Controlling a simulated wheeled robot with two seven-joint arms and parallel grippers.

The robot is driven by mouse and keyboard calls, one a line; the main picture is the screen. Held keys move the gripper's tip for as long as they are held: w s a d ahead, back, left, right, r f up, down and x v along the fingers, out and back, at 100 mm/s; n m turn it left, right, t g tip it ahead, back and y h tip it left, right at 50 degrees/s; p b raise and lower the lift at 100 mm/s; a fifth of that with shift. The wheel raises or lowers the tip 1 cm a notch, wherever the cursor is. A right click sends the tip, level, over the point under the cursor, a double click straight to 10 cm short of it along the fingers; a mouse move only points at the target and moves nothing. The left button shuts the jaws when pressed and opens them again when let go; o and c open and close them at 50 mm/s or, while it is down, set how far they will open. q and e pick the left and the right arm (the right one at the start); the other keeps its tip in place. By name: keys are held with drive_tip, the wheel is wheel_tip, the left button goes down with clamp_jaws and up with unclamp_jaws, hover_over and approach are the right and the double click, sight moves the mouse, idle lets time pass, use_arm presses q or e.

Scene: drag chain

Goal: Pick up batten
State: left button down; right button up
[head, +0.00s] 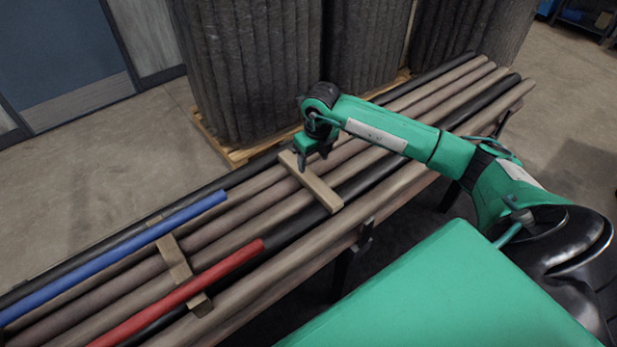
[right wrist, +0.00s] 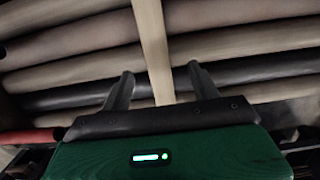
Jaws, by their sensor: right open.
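A pale wooden batten (head: 318,189) lies across the row of long poles near the middle of the head view. It also shows in the right wrist view (right wrist: 152,38), running up from between the fingers. My right gripper (head: 311,163) is over the far end of this batten, pointing down. In the right wrist view my right gripper (right wrist: 160,70) is open, one finger on each side of the batten, nothing clamped. The height of the fingertips over it is hard to tell. A second batten (head: 175,258) lies across the poles at left, partly under the coloured poles. My left gripper is not in view.
Brown and black poles (head: 240,212) lie side by side on a rack, with a blue pole (head: 150,233) and a red pole (head: 205,284) on top at left. Large dark rolls (head: 255,70) stand on a pallet (head: 232,153) close behind the rack. Floor at left is clear.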

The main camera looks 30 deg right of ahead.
sight(309, 176)
drive_tip(key=shift+w+f, duration=0.1)
drive_tip(key=shift+f, duration=0.65)
drive_tip(key=shift+w+f, duration=0.1)
drive_tip(key=shift+f, duration=0.55)
drive_tip(key=shift+a+f+p, duration=0.1)
drive_tip(key=shift+f+p, duration=0.15)
drive_tip(key=shift+p, duration=0.1)
drive_tip(key=f, duration=0.1)
drive_tip(key=f+p, duration=0.1)
drive_tip(key=f, duration=0.1)
drive_tip(key=shift+w+a+f, duration=0.25)
drive_tip(key=shift+w+f, duration=0.05)
drive_tip(key=shift+w, duration=0.1)
drive_tip(key=shift+w+f, duration=0.1)
drive_tip(key=shift+f, duration=0.45)
drive_tip(key=c, duration=1)
drive_tip(key=shift+c, duration=0.7)
drive_tip(key=shift+r, duration=0.15)
